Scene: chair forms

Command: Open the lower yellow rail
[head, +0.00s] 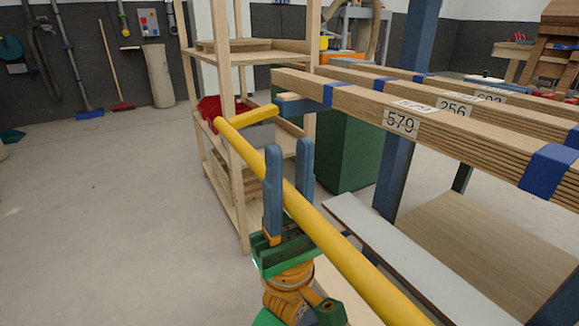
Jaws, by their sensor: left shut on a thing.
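The yellow rail (350,262) is a long round bar running from the lower right up to the left in the head view. At its far end it bends right into a short arm (256,114) that reaches a blue bracket near the stacked wooden forms. My left gripper (288,160) comes up from below with its two blue fingers on either side of the rail and is shut on it. The near end of the rail runs out of the bottom of the picture. My right gripper is not in view.
Wooden forms (450,135) with number labels and blue straps lie above and right of the rail. A wooden shelf rack (225,165) stands behind it, with a green cabinet (350,150) alongside. The grey floor (100,220) at left is clear.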

